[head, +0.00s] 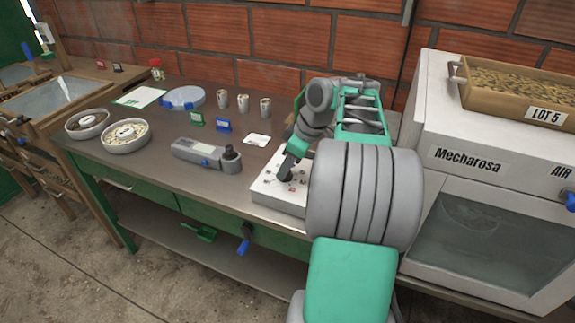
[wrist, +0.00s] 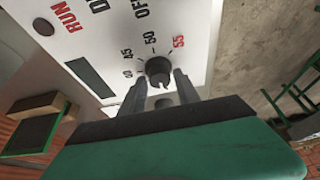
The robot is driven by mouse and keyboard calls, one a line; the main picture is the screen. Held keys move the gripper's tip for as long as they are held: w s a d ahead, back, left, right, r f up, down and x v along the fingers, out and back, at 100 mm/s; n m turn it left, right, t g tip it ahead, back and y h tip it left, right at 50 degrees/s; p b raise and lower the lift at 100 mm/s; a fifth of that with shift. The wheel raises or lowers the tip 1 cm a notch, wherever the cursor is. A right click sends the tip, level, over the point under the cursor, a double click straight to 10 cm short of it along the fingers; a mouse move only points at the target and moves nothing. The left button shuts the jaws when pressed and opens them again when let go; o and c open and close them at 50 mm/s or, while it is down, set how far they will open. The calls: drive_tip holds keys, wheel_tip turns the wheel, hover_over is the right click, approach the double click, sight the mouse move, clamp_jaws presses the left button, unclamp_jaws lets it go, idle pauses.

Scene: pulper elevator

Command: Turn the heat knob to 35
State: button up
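The heat knob is a small dark round knob (wrist: 158,68) on a pale control panel (wrist: 110,22) in the wrist view. Numbers 40, 45, 50 and a red 55 show around it; no 35 shows, and the knob's pointer setting is not clear. My gripper (wrist: 161,80) has one finger on each side of the knob, with the tips close to it. I cannot tell whether they touch or press it. In the head view my gripper (head: 286,172) reaches down to the white control box (head: 265,194), and my arm covers the box's right part.
A grey handheld meter (head: 200,152) lies left of the box, near a white card (head: 257,140). Cups (head: 243,103), two bowls (head: 125,135) and a blue-grey round dish (head: 182,98) stand farther left. A white Mecharosa oven (head: 490,180) stands close at right, with a bean tray (head: 540,108) on top.

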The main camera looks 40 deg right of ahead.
clamp_jaws()
idle(0.5)
drive_tip(key=m+h+b, duration=0.1)
drive_tip(key=m+b, duration=0.1)
drive_tip(key=m, duration=0.1)
drive_tip(key=shift+a+f+m+t, duration=0.1)
drive_tip(key=shift+a+m+t, duration=0.05)
drive_tip(key=shift+m+t, duration=0.25)
drive_tip(key=m+h+b, duration=0.2)
drive_tip(key=m, duration=0.2)
drive_tip(key=shift+a+m+b, duration=0.1)
drive_tip(key=shift+m+b, duration=0.2)
drive_tip(key=shift+m, duration=0.1)
drive_tip(key=shift+o, duration=1.6)
unclamp_jaws()
